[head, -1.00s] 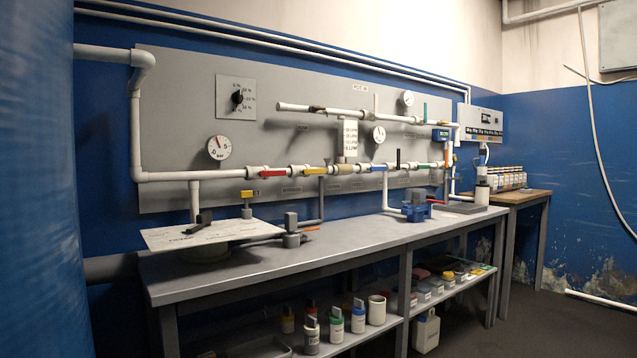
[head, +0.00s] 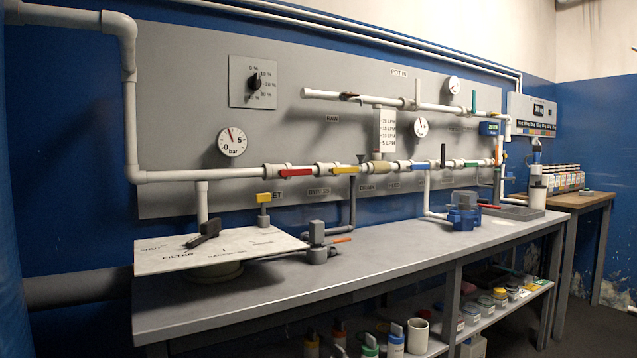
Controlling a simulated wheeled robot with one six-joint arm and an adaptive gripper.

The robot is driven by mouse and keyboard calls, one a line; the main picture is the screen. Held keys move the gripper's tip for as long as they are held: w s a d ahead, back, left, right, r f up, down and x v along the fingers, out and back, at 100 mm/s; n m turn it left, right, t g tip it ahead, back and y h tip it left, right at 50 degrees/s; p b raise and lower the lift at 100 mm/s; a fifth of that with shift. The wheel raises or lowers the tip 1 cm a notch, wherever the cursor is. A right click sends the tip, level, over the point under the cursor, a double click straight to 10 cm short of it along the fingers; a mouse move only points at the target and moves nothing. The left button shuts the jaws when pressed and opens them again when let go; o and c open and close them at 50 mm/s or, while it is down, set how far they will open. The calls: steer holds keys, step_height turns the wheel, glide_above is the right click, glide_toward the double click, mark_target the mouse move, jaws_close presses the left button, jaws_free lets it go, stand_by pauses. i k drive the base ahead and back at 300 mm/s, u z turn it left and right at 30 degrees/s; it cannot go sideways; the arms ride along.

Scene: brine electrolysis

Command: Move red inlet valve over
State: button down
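The red inlet valve handle (head: 297,173) is on the lower white pipe of the wall panel, in the head view. The handle lies along the pipe, pointing right from its white valve body (head: 272,171). A partly covered label ending in "ET" is below it. A yellow handle (head: 345,170) is on the same pipe to its right. My gripper is not in view, so its state and its distance from the valve do not show.
A grey bench (head: 400,260) runs below the panel. On it are a white board marked FILTER (head: 240,247), a grey fitting with an orange lever (head: 319,243) and a blue pump (head: 464,212). A dial gauge (head: 232,142) hangs left of the red handle. Bottles stand on the lower shelf.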

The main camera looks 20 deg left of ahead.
mark_target(305, 171)
steer(key=u, duration=0.4)
steer(key=i, duration=0.5)
steer(key=u, duration=0.55)
